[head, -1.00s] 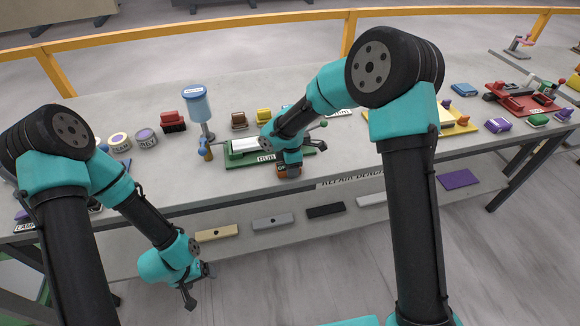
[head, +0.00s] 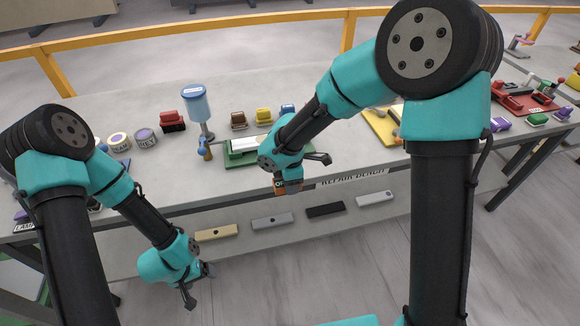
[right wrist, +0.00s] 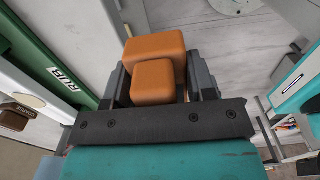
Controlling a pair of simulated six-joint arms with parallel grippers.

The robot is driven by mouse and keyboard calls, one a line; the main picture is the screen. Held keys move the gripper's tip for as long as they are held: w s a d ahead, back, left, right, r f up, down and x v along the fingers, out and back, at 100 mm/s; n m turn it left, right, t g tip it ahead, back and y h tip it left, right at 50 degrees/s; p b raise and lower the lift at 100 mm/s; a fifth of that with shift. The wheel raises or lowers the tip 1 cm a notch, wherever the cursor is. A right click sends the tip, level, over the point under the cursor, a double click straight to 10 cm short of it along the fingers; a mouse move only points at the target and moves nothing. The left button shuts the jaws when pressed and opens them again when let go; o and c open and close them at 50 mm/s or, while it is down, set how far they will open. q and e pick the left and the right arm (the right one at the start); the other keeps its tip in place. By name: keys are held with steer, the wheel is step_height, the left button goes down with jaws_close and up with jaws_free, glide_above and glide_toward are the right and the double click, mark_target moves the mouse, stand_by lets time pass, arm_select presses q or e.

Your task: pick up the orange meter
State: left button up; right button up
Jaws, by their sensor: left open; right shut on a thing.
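The orange meter (head: 290,187) is a small orange block with a dark front, held in my right gripper (head: 289,178) in the head view, around the front edge of the bench. In the right wrist view the orange meter (right wrist: 155,68) is a stepped orange block between the two dark fingers of my right gripper (right wrist: 160,78). The right gripper is shut on it. My left gripper (head: 196,284) is open and empty, low in front of the bench at the left.
A green tray (head: 236,157) with a white top lies on the bench behind the right gripper. A blue-topped dispenser (head: 196,104) stands to its left. Several coloured blocks line the bench. The floor at the right is clear.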

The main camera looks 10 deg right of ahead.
steer(key=s, duration=0.3)
steer(key=s+a, duration=0.1)
steer(key=s, duration=0.1)
steer(key=shift+s+r, duration=0.25)
steer(key=shift+s, duration=0.05)
